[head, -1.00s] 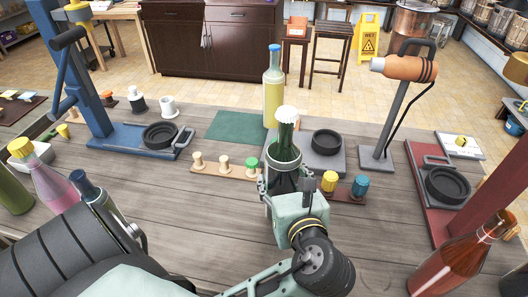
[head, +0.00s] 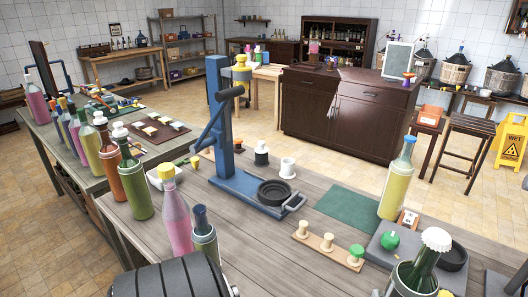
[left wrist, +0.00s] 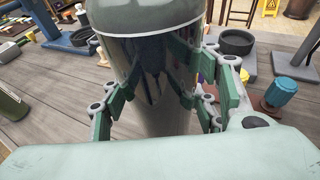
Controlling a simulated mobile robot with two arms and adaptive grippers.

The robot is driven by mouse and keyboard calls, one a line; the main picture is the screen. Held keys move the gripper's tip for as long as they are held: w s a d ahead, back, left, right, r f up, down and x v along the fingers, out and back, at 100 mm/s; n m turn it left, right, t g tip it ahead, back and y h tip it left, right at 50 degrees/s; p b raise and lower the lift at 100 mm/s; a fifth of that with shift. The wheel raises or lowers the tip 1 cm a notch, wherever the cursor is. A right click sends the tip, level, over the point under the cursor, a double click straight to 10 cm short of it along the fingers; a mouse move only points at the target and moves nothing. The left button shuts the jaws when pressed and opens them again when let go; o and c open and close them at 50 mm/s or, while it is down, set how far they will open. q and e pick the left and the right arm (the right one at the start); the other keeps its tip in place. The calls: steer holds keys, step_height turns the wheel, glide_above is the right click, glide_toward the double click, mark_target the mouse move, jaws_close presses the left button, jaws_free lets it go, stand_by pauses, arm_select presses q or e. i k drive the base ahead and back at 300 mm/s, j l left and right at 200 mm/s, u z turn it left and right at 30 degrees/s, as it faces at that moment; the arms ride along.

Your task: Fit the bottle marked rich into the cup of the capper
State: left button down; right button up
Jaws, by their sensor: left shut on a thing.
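My left gripper (head: 413,286) is at the bottom right of the head view, shut around a dark green bottle with a white cap (head: 436,240). The left wrist view shows the fingers closed on its wide cylindrical body (left wrist: 150,65). I cannot read any mark on it. The blue capper (head: 216,125) stands left of it, with an empty black cup (head: 273,190) on its base. Another black cup (head: 455,257) sits on a grey base behind the held bottle, partly hidden. The word rich is not readable on any bottle. My right gripper is not in view.
A yellow bottle (head: 396,182) stands beside a green mat (head: 349,207). A wooden strip holds several stoppers (head: 328,242). A second table with several bottles lies left. The wood between blue capper and strip is clear.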

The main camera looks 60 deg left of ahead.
mark_target(274, 194)
steer(key=u, duration=1)
steer(key=k+l+u, duration=0.1)
steer(key=k+l, duration=0.35)
